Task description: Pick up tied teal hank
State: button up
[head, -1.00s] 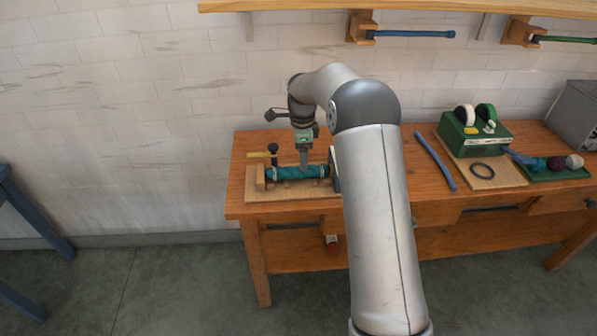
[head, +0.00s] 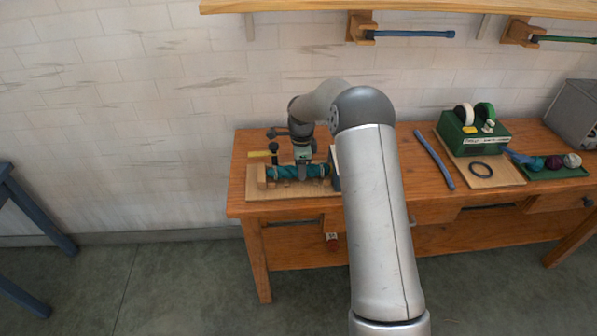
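The tied teal hank (head: 283,172) lies lengthwise on a wooden holder (head: 261,178) at the left end of the workbench. Light ties show near its ends. My gripper (head: 303,173) points down over the hank, right of its middle, with its tips at the hank's height. My arm comes in from the right and partly covers the holder's right end. The fingers are too small here to tell whether they are open or closed around the hank.
A black-knobbed post (head: 273,150) stands just behind the hank. A green tape dispenser (head: 473,132), a blue rod (head: 434,160), a black ring (head: 480,169) and a green tray (head: 556,174) with wool balls lie to the right. A wooden shelf (head: 420,8) hangs above.

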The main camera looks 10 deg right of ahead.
jog(key=shift+c, duration=0.6)
jog(key=shift+r, duration=0.1)
